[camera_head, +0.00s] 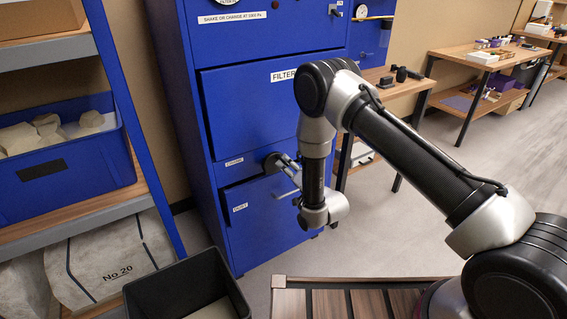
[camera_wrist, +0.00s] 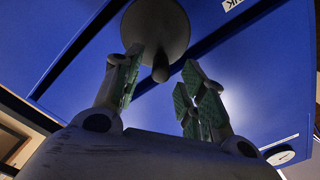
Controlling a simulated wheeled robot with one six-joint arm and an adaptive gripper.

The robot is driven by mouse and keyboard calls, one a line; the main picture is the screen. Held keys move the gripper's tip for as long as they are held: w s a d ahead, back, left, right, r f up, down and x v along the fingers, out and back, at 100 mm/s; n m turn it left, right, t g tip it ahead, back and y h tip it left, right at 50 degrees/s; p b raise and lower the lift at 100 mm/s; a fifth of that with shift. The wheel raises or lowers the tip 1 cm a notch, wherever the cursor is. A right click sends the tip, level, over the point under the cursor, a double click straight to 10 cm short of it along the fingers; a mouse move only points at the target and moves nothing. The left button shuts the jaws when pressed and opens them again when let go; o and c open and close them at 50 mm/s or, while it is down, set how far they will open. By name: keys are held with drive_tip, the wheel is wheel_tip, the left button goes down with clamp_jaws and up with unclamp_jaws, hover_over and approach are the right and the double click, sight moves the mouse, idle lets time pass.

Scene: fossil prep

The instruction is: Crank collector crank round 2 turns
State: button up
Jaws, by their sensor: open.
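The collector is a tall blue cabinet (camera_head: 255,115) in the head view. Its crank (camera_head: 271,161) sits on the front beside a small label, partly hidden by my gripper (camera_head: 287,168). In the wrist view the crank shows as a round grey disc (camera_wrist: 157,27) with a stubby handle knob (camera_wrist: 160,68) pointing towards the camera. My gripper (camera_wrist: 163,62) is open, with green-padded fingers on either side of the knob. Whether either finger touches the knob, I cannot tell.
A drawer with a handle is below the crank on the blue front. A dark open bin (camera_head: 190,286) stands on the floor at the front. A shelf rack with a blue crate (camera_head: 65,165) is at left. Wooden benches (camera_head: 470,62) stand at right, with clear floor before them.

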drive_tip(key=v, duration=0.8)
drive_tip(key=w+n, duration=0.1)
drive_tip(key=n, duration=0.5)
drive_tip(key=w+a+n, duration=0.1)
drive_tip(key=n, duration=0.6)
drive_tip(key=w+a+n, duration=0.1)
drive_tip(key=n, duration=0.6)
drive_tip(key=shift+w+a+r, duration=0.1)
drive_tip(key=shift+w+a, duration=0.1)
drive_tip(key=shift+w, duration=0.1)
drive_tip(key=shift+w+a, duration=0.1)
drive_tip(key=x, duration=0.7)
drive_tip(key=shift+w+a, duration=0.2)
